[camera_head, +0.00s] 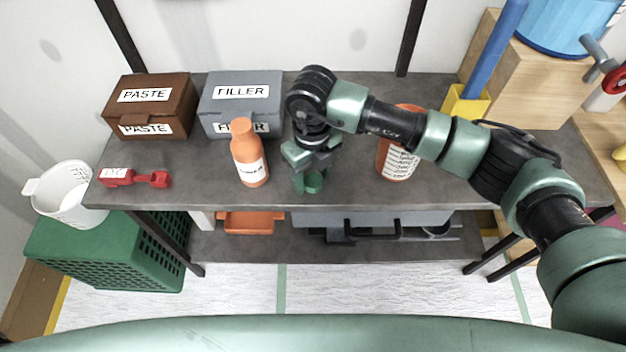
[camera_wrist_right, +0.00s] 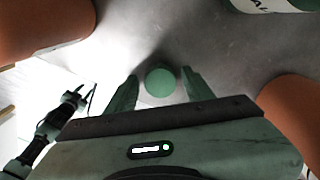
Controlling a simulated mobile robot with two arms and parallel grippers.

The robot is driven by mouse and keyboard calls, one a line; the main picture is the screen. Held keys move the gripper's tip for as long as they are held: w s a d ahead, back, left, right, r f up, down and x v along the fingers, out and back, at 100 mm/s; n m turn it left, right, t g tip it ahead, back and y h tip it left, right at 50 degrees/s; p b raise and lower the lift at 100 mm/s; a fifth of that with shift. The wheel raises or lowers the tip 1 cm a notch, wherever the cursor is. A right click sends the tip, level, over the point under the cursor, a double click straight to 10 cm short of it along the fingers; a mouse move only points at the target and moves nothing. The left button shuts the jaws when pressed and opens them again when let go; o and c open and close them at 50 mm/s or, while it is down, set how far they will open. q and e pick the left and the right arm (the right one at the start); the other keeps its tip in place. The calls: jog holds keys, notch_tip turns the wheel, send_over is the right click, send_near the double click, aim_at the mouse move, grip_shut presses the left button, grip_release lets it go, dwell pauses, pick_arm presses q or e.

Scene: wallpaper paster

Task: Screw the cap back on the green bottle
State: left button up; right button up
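My right gripper (camera_head: 306,181) reaches down over the grey workbench near its front edge. A round green cap (camera_head: 314,182) sits between its fingers. In the right wrist view the cap (camera_wrist_right: 160,81) lies between the two fingertips (camera_wrist_right: 161,80), with a narrow gap on each side, so the gripper looks open around it. A green bottle with a white label (camera_wrist_right: 275,4) is partly seen at the top right of the wrist view, cut off by the frame. In the head view I cannot make it out; my right arm covers that area.
Orange bottles stand left (camera_head: 249,160) and right (camera_head: 397,158) of the gripper. A brown PASTE box (camera_head: 160,112), a grey FILLER box (camera_head: 262,108) and a red tool (camera_head: 135,178) are on the workbench (camera_head: 205,185). A white bucket (camera_head: 68,195) is at the left.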

aim_at(313, 179)
grip_shut()
jog(key=shift+r, duration=0.1)
notch_tip(313, 179, up, 20)
jog(key=b, duration=0.2)
dwell(0.4)
